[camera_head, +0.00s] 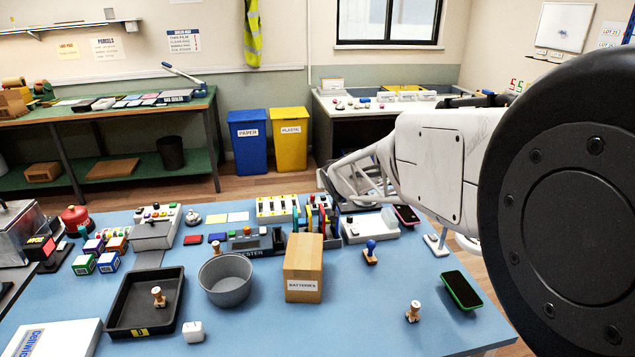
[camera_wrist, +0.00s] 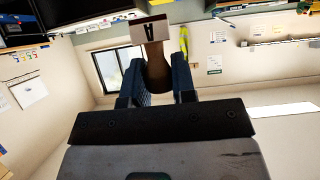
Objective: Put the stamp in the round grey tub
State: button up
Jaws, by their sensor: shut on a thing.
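My gripper (camera_wrist: 157,68) is shut on a stamp (camera_wrist: 150,30) in the wrist view. The stamp has a brown handle between the two fingers and a pale block with a dark mark, facing the camera, beyond the fingertips. In the head view my arm covers the right side, and I cannot make out the fingers or the held stamp there. The round grey tub (camera_head: 226,290) stands on the blue table left of centre; its visible inside looks empty. The gripper is apart from the tub.
A cardboard batteries box (camera_head: 303,270) stands right of the tub. A black tray (camera_head: 122,312) with a wooden stamp (camera_head: 158,297) lies to its left. Other stamps (camera_head: 413,312) (camera_head: 370,252) stand on the table. A green phone (camera_head: 461,289) lies at the right edge.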

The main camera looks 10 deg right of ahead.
jog(key=w+a, duration=0.1)
jog(key=w, duration=0.6)
jog(key=shift+a+r, duration=0.2)
jog(key=shift+a, duration=0.2)
jog(key=shift+s+a+f+m+g+h, duration=0.3)
jog(key=shift+a+f+m+h, duration=0.1)
jog(key=shift+a, duration=0.1)
jog(key=s+a+f+m+g+y, duration=0.3)
jog(key=s+a+m, duration=0.5)
jog(key=a, duration=0.5)
jog(key=s+a+f+m+g+y, duration=0.3)
jog(key=s+a+f+m+g, duration=0.2)
jog(key=a, duration=0.8)
jog(key=s+m+g, duration=0.3)
jog(key=s+m, duration=0.1)
jog(key=s, duration=0.1)
jog(key=shift+s+a+f+y, duration=0.3)
jog(key=shift+s+a+f, duration=0.05)
dwell(0.5)
jog(key=shift+f, duration=0.2)
jog(key=shift+f, duration=5.3)
